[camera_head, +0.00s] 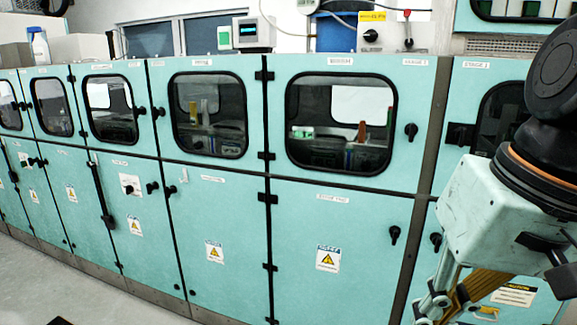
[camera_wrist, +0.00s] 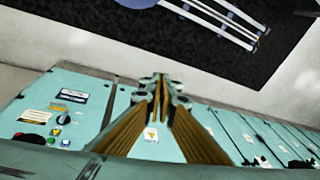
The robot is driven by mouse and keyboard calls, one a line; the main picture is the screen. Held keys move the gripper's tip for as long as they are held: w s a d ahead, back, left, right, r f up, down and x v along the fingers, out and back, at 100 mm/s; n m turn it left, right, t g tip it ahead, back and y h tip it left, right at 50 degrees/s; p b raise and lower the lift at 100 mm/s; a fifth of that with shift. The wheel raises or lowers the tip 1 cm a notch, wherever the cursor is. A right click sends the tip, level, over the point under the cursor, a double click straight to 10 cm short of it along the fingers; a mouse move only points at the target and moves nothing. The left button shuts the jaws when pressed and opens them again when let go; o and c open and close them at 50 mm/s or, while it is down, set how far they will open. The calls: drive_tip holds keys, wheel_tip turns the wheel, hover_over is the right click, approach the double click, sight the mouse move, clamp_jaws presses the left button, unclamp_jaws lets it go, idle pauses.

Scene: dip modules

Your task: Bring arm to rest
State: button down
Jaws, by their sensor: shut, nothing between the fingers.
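My arm reaches in from the right edge of the head view, its dark joint and pale teal wrist in front of the cabinet row. My gripper (camera_head: 436,308) hangs low at the bottom right of the head view, with yellowish finger pads pointing down and left. In the wrist view, the fingers of my gripper (camera_wrist: 161,86) converge at the centre, shut with nothing between them. The teal cabinets (camera_head: 225,215) stand behind the gripper, and my arm hides part of the rightmost one.
Cabinet doors carry dark windows (camera_head: 341,122), black latches (camera_head: 394,234) and warning labels (camera_head: 327,258). A grey device (camera_head: 253,33) and a yellow-labelled box (camera_head: 380,32) stand on top. Pale floor (camera_head: 60,285) is clear at lower left. A dark mat-like area (camera_wrist: 190,50) shows in the wrist view.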

drive_tip(key=shift+n+t+h, duration=0.7)
drive_tip(key=shift+t+h, duration=0.1)
drive_tip(key=shift+h, duration=0.1)
drive_tip(key=shift+s+d+r+b, duration=0.1)
drive_tip(key=shift+s+d+r, duration=0.2)
drive_tip(key=shift+s, duration=0.6)
drive_tip(key=shift+s+d+r+b, duration=0.15)
drive_tip(key=shift+s+d, duration=0.3)
drive_tip(key=shift+s, duration=0.4)
drive_tip(key=shift+s+d+r+b, duration=0.1)
drive_tip(key=shift+s+d+r, duration=0.2)
drive_tip(key=shift+s, duration=0.6)
drive_tip(key=shift+f, duration=0.1)
drive_tip(key=shift+d, duration=0.1)
